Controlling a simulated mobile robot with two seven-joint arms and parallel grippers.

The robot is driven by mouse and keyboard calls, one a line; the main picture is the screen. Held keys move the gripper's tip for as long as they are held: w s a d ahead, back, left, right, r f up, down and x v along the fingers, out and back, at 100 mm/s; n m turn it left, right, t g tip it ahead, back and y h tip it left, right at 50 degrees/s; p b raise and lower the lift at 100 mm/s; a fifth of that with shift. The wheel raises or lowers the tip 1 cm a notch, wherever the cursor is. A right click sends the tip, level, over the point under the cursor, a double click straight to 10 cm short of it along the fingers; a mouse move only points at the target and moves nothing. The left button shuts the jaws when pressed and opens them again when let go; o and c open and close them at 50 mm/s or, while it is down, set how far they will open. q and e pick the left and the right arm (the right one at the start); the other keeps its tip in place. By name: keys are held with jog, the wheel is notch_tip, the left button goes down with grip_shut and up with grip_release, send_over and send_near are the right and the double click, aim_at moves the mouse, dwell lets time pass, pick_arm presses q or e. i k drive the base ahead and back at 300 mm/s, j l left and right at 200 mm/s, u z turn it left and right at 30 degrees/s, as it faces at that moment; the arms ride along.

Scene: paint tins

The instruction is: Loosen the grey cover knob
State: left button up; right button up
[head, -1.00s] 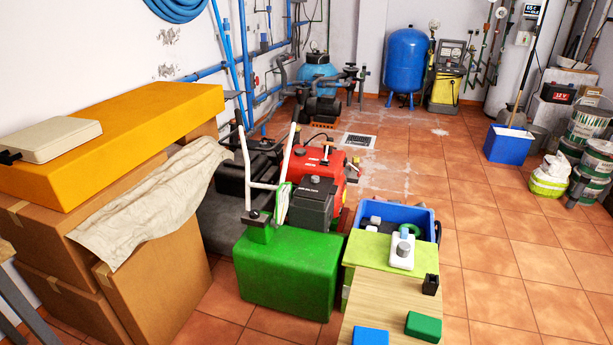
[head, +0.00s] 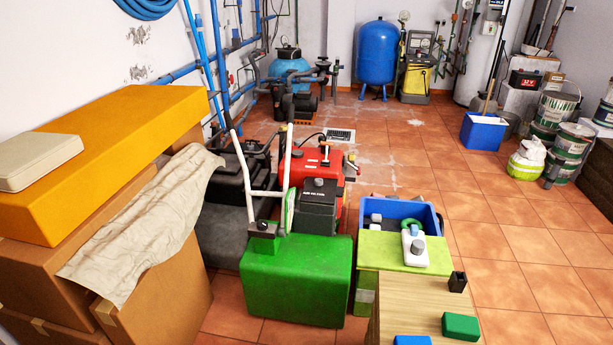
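A black box-shaped cover (head: 313,208) with small pale lettering sits on the near side of a red machine (head: 298,165). Neither of my grippers is in view, so nothing shows touching the cover.
A green block (head: 297,285) stands in front of the machine. Right of it are a wooden-topped bench (head: 415,295), a white bottle (head: 413,252) and a blue crate (head: 437,225). Cardboard boxes (head: 158,285) and a cloth (head: 150,205) crowd the left. Tiled floor (head: 535,255) is clear at right.

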aim_at(318, 181)
jog(key=i+j, duration=0.75)
jog(key=i, duration=1.25)
